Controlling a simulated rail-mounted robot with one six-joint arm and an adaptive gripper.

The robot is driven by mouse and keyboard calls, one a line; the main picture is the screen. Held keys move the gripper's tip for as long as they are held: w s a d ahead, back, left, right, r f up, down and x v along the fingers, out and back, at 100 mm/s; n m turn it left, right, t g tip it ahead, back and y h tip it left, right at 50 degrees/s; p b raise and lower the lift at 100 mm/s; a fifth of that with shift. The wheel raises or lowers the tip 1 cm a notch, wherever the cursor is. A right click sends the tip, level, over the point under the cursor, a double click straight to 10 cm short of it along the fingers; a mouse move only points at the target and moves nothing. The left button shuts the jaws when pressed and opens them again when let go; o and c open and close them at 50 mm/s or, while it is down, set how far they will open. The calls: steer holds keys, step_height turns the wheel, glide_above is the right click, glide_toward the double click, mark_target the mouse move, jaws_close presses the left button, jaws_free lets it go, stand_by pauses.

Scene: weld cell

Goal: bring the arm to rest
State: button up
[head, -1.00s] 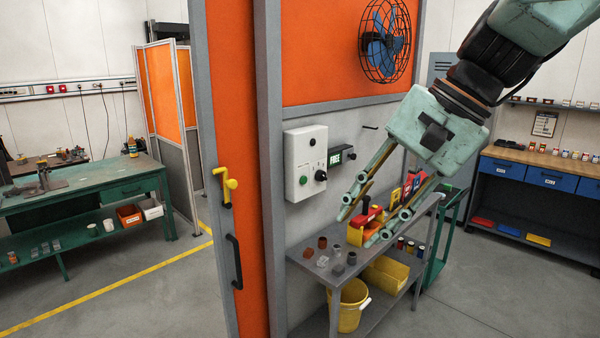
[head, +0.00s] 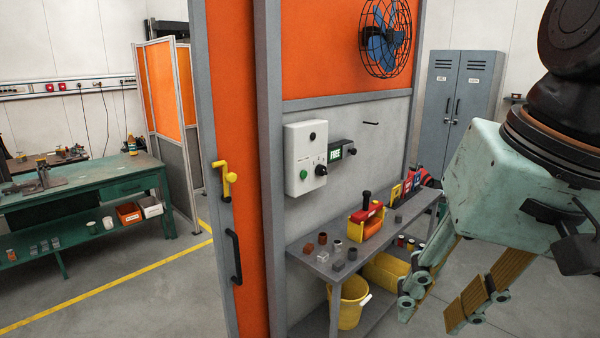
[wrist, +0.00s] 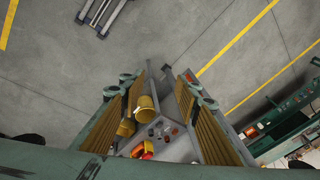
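My gripper (head: 437,312) hangs at the right of the head view, pale green with brass-coloured finger pads. Its fingers point down and to the left, and are spread apart with nothing between them. It is in front of and to the right of the grey bench, apart from it. In the wrist view the two fingers (wrist: 160,100) stand wide apart, and the bench with its small items shows far beyond the gap.
The grey bench (head: 330,272) holds small cups, a red-and-yellow caddy (head: 367,220) and a yellow bucket (head: 350,302) below. An orange partition (head: 235,120) carries a control box (head: 306,160) and fan (head: 385,40). A grey locker (head: 460,100) stands behind. Floor at left is clear.

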steer(key=s+d+f+n+t+h, duration=0.1)
steer(key=s+d+f+n, duration=0.1)
steer(key=s, duration=0.4)
steer(key=shift+s+d+f+h+b, duration=0.3)
steer(key=shift+d+f+b, duration=0.25)
steer(key=shift+d, duration=0.35)
stand_by(1.4)
